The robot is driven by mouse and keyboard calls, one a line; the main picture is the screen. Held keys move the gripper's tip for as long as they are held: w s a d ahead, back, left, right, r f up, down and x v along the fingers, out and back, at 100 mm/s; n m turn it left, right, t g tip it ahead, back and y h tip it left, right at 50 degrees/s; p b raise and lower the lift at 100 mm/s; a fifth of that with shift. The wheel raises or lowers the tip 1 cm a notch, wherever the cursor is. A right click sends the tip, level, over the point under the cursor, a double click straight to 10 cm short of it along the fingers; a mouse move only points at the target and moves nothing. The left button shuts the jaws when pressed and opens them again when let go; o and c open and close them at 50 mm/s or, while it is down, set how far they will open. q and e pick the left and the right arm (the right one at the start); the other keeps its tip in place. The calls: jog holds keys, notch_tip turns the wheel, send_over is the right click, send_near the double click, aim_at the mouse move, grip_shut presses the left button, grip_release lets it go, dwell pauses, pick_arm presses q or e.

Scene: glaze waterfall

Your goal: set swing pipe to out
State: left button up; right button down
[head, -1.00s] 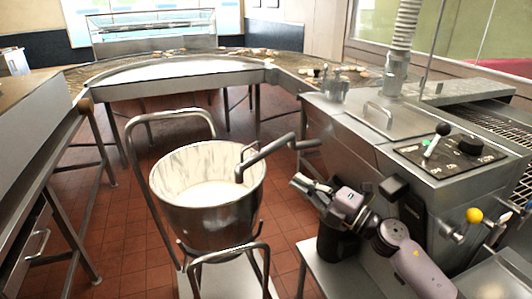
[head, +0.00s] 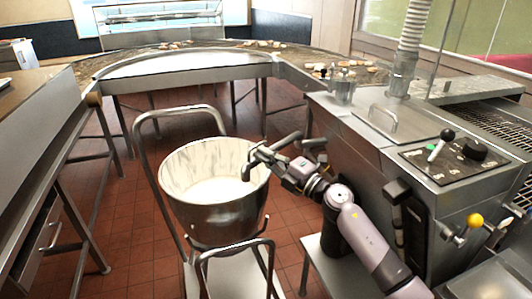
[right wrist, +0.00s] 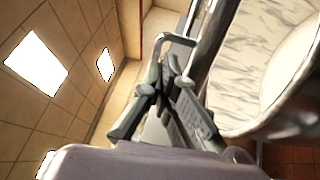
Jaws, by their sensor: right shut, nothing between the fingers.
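The swing pipe (head: 288,139) is a grey metal tube on the machine's left side. It reaches left, and its bent-down end (head: 247,172) hangs over the right part of the steel bowl (head: 215,222), which holds white glaze. My right gripper (head: 263,154) is at the pipe's outer part, close to the bend and above the bowl's right rim. Its fingers are shut with nothing between them; I cannot tell whether they touch the pipe. In the right wrist view the dark fingers (right wrist: 165,75) show beside the bowl (right wrist: 270,80). My left gripper is out of view.
The bowl stands on a trolley with tubular handles (head: 138,150). The steel machine (head: 375,160) on the right has a control panel (head: 455,155) and a yellow knob (head: 475,220). A steel counter (head: 40,120) stands on the left. A curved conveyor (head: 180,62) runs behind.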

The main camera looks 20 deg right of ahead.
dwell(0.3)
jog(key=w+a+m+t+h+p, duration=0.1)
jog(key=w+a+m+t+h, duration=0.2)
jog(key=w+m+h, duration=0.3)
jog(key=w+a+h, duration=0.1)
jog(key=w+h, duration=0.2)
jog(key=h, duration=0.1)
jog(key=shift+w+a+p, duration=0.35)
dwell(0.3)
